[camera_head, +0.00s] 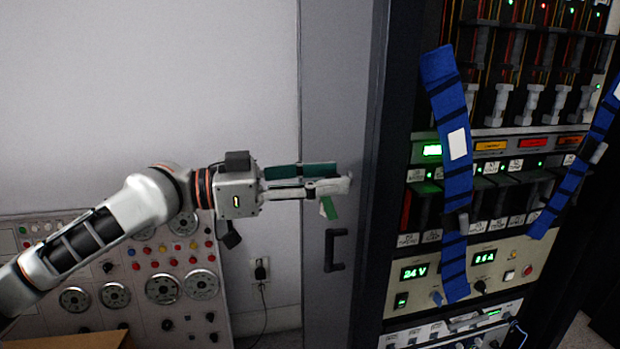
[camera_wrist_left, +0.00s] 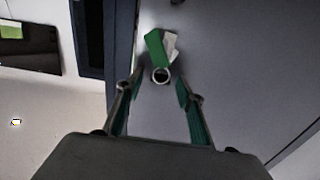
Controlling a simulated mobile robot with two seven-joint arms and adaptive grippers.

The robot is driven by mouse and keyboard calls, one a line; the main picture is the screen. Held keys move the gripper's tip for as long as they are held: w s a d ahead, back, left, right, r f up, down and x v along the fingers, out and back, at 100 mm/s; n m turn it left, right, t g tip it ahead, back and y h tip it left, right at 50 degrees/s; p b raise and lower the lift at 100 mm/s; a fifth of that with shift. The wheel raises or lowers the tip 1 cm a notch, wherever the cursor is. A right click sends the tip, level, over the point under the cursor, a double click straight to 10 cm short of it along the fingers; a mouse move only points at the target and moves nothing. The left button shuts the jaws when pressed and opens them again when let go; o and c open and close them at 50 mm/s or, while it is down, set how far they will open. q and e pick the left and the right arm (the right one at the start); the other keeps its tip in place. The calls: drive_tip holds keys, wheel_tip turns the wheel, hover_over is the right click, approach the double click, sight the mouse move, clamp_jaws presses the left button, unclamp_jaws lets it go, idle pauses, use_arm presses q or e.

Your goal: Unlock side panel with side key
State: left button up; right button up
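The grey side panel (camera_head: 335,90) stands upright on the left side of the rack; it also fills much of the left wrist view (camera_wrist_left: 240,60). The side key shows in the left wrist view as a metal ring (camera_wrist_left: 160,75) with a green tag (camera_wrist_left: 156,48) and a pale tag behind it. In the head view its green tag (camera_head: 328,207) hangs below my fingertips. My left gripper (camera_head: 343,185) points at the panel. Its two fingers (camera_wrist_left: 160,88) are apart, one on each side of the ring, with a gap visible on both sides. I cannot tell whether the key sits in a lock.
A black handle (camera_head: 335,252) is on the panel below my gripper. The rack front (camera_head: 455,255) with blue straps (camera_head: 440,75) is to the right. A console with dials (camera_head: 115,295) stands at the left wall. A wall socket (camera_head: 260,268) has a cable plugged in.

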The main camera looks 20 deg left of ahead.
use_arm(q)
drive_tip(key=v, duration=1.2)
idle(0.3)
drive_tip(key=shift+d, duration=0.1)
idle(0.3)
